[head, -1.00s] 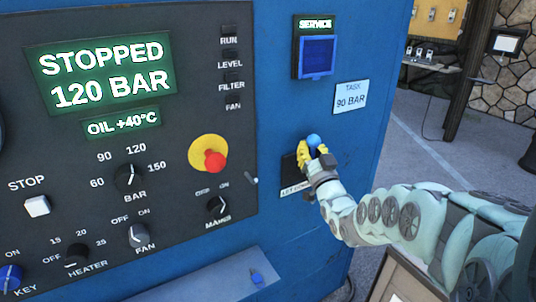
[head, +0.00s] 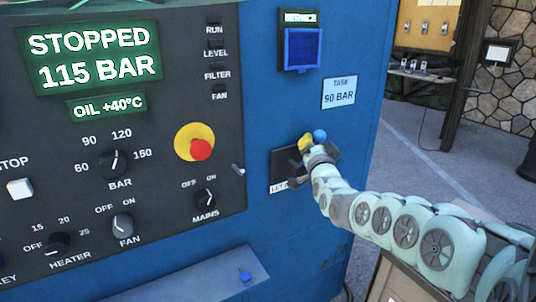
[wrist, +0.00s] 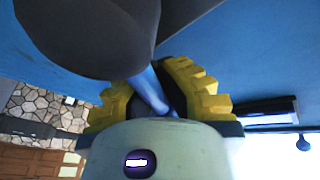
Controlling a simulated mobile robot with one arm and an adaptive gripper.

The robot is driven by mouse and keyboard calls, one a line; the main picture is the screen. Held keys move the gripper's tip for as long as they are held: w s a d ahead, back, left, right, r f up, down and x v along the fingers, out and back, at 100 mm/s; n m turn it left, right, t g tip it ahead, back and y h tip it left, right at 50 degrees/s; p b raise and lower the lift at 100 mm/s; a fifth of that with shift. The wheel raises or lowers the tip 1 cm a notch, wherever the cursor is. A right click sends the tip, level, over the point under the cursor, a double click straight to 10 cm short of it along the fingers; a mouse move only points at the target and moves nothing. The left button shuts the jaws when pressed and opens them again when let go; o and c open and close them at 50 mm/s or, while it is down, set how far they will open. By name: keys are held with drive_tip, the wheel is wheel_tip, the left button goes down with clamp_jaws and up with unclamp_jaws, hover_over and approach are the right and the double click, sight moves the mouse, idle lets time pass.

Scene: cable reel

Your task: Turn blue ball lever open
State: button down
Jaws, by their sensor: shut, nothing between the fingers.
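The blue ball (head: 320,135) of the lever shows in the head view on the lower right of the blue cabinet, beside a dark plate. My gripper (head: 306,142), with yellow fingertips, is shut and empty, just left of the ball and close against it. I cannot tell whether they touch. The gripper and wrist hide the lever's arm and part of its label. In the wrist view my yellow fingers (wrist: 155,95) show below a large dark rounded shape, with a blue strip between them that I cannot identify for sure.
The display (head: 92,55) reads STOPPED, 115 BAR. A task card (head: 339,93) reads 90 BAR. The red stop button (head: 201,149) and knobs are on the panel to the left. A ledge (head: 200,280) with a small blue part juts out below. Open floor lies right of the cabinet.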

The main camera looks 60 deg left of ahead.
drive_tip(key=w+f+m+g+h+b, duration=0.1)
drive_tip(key=w+f+m+h+b, duration=0.2)
drive_tip(key=f+m, duration=0.3)
drive_tip(key=shift+w+d+m+h+b, duration=0.45)
drive_tip(key=shift+w+m+b, duration=0.2)
drive_tip(key=shift+m, duration=0.85)
drive_tip(key=shift+f+m+g, duration=0.3)
drive_tip(key=shift+f+g, duration=0.1)
drive_tip(key=shift+f, duration=0.05)
drive_tip(key=c, duration=1.7)
unclamp_jaws()
drive_tip(key=o, duration=0.6)
drive_tip(key=shift+d+r, duration=0.1)
drive_tip(key=shift+o, duration=0.6)
drive_tip(key=shift+s, duration=0.2)
